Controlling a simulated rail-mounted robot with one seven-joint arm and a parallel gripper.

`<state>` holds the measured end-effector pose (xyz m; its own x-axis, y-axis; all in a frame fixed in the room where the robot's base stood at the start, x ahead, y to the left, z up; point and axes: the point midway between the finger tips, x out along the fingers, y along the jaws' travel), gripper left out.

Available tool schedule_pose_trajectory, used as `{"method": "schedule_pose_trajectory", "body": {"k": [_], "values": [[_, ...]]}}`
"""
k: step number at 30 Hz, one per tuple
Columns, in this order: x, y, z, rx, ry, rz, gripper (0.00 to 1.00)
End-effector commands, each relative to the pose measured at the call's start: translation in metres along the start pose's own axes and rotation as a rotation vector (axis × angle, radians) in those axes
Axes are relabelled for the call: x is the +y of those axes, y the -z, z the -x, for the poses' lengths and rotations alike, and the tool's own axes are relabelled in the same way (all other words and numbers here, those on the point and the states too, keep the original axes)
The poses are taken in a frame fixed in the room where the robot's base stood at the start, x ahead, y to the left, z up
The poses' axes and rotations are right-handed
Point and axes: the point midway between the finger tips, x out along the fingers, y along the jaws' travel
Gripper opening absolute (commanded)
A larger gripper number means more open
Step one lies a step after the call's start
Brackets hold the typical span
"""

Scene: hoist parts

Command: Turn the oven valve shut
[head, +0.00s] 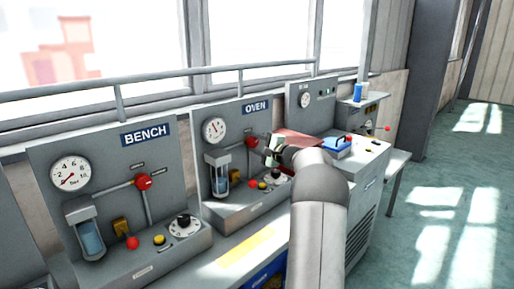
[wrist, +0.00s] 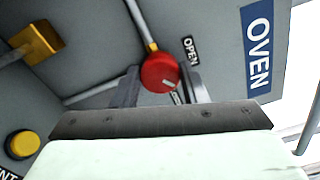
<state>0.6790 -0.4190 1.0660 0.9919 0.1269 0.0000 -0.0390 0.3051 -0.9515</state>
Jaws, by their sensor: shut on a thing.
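The oven valve is a round red knob (head: 252,141) on the grey panel under the blue OVEN sign (head: 255,107). In the wrist view the red knob (wrist: 158,70) sits between my two dark fingers, with a pale mark on its lower right side and an OPEN label (wrist: 190,50) to its upper right. My gripper (head: 264,146) reaches the knob from the right in the head view and is shut on it. In the wrist view my gripper (wrist: 160,88) has one finger on each side of the knob; its lower edge is partly hidden.
The BENCH panel (head: 145,135) with its own red valve (head: 143,181) stands to the left. Below the oven valve are a sight glass (head: 221,172), a yellow button (wrist: 22,144) and a dial. A blue-topped box (head: 337,145) lies on the right counter. A rail runs along the windows.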

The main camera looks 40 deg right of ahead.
Motion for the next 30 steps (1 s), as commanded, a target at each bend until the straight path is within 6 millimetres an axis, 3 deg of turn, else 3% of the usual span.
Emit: {"method": "schedule_pose_trajectory", "body": {"k": [15, 30], "values": [[-0.0023, 0.0006, 0.0007, 0.001, -0.001, -0.459, 0.16], [-0.0013, 0.0013, 0.0004, 0.001, -0.001, -0.671, 0.16]]}}
